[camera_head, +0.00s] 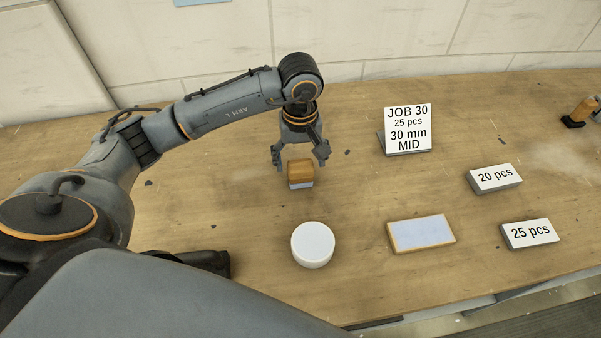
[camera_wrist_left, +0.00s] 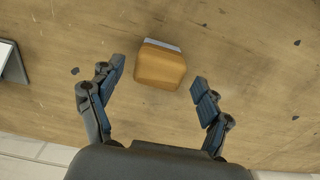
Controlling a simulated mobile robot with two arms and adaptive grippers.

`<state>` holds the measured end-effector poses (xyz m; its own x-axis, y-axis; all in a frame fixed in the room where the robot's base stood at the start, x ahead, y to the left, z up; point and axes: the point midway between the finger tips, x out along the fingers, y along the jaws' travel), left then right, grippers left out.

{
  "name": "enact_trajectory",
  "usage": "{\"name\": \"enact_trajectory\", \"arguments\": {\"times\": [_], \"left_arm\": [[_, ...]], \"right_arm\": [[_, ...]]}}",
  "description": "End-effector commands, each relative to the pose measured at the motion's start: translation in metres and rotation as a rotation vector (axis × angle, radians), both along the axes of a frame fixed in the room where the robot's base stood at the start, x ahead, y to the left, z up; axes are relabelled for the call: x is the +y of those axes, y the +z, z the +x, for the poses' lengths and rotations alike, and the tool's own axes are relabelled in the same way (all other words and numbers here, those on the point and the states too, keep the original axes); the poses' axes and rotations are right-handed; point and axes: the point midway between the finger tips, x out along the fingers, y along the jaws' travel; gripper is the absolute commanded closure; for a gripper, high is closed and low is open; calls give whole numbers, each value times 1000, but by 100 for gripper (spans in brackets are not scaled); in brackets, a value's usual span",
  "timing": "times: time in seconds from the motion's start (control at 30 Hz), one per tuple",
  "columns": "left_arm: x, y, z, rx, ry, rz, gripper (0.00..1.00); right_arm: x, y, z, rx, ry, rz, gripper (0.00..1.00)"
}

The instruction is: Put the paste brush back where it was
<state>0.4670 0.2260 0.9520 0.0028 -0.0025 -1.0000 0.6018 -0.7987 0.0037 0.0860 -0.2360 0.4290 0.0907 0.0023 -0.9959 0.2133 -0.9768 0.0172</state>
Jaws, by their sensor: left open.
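A wooden block with a pale blue-grey lower edge (camera_head: 300,172) stands on the table and looks like the paste brush, though I cannot be sure. It also shows in the left wrist view (camera_wrist_left: 161,66). My left gripper (camera_head: 300,160) is open and points down over it. In the left wrist view the fingertips (camera_wrist_left: 158,74) lie on either side of the block, with a gap on each side. I cannot tell how far above the table they are.
A round white pot (camera_head: 313,244) and a wood-rimmed pale pad (camera_head: 421,232) stand nearer. A wooden-handled, dark-based tool (camera_head: 582,112) is far right.

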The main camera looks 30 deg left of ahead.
Motion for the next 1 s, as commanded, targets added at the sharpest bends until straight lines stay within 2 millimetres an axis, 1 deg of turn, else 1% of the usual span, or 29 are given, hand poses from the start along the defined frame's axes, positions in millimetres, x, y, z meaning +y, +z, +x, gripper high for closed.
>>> {"name": "enact_trajectory", "arguments": {"times": [0.03, 0.2, 0.3, 0.4, 0.57, 0.93, 1.0], "left_arm": [[0, 10, 2, -6, 0, 0, 22], [0, 42, 1, -4, 0, 0, 22], [0, 55, 1, -1, 0, 0, 22], [0, 63, 0, -1, 0, -1, 22], [0, 66, 0, 1, 1, 0, 22], [0, 66, 0, 1, 1, 0, 22], [0, 68, 0, 1, 1, -1, 22]], "right_arm": [[0, -7, 0, 0, 0, 0, 60], [0, -14, 0, 0, 1, -1, 60], [0, -16, 0, 0, 0, 0, 60], [0, -17, 0, 0, 1, 0, 60], [0, -17, 0, 0, 0, 0, 60], [0, -17, 0, 0, 0, 0, 60], [0, -14, 0, 0, 0, 0, 60]]}}
